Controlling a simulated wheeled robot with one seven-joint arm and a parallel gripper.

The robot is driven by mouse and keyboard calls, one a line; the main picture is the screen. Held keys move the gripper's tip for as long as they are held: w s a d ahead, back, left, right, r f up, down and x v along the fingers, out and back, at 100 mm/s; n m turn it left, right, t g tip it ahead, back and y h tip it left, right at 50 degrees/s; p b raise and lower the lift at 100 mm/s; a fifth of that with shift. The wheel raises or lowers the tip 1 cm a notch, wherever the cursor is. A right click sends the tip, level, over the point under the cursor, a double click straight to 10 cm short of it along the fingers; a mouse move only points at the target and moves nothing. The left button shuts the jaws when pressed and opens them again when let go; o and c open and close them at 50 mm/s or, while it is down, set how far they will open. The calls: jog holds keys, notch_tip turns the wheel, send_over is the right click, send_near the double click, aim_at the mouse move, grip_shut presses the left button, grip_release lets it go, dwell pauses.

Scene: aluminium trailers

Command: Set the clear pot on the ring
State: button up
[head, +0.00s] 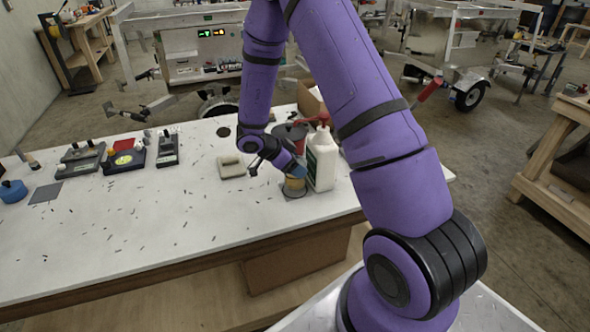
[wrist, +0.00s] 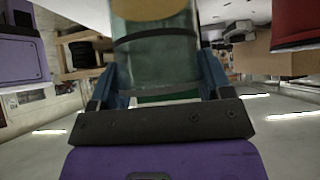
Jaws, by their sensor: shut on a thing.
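The clear pot (head: 294,189) is at the right part of the white bench, with a yellowish band showing. My gripper (head: 285,171) is shut on it from the upper left. In the wrist view the greenish clear pot (wrist: 158,55) sits between the blue fingers of my gripper (wrist: 165,82). A thin dark outline (head: 293,196), which looks like the ring, shows on the bench around the foot of the pot. The pot hides part of it. I cannot tell whether the pot touches the bench or hangs just above it.
A white bottle with a red top (head: 321,158) stands close to the right of the pot. A red container with a dark lid (head: 290,133) stands behind. A beige block (head: 231,167) and a dark disc (head: 223,132) lie to the left. Dark trays (head: 124,157) stand further left.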

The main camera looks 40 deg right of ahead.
jog(key=shift+f, duration=1.05)
jog(key=shift+f, duration=0.1)
jog(key=o, duration=1.1)
jog(key=shift+c, duration=0.2)
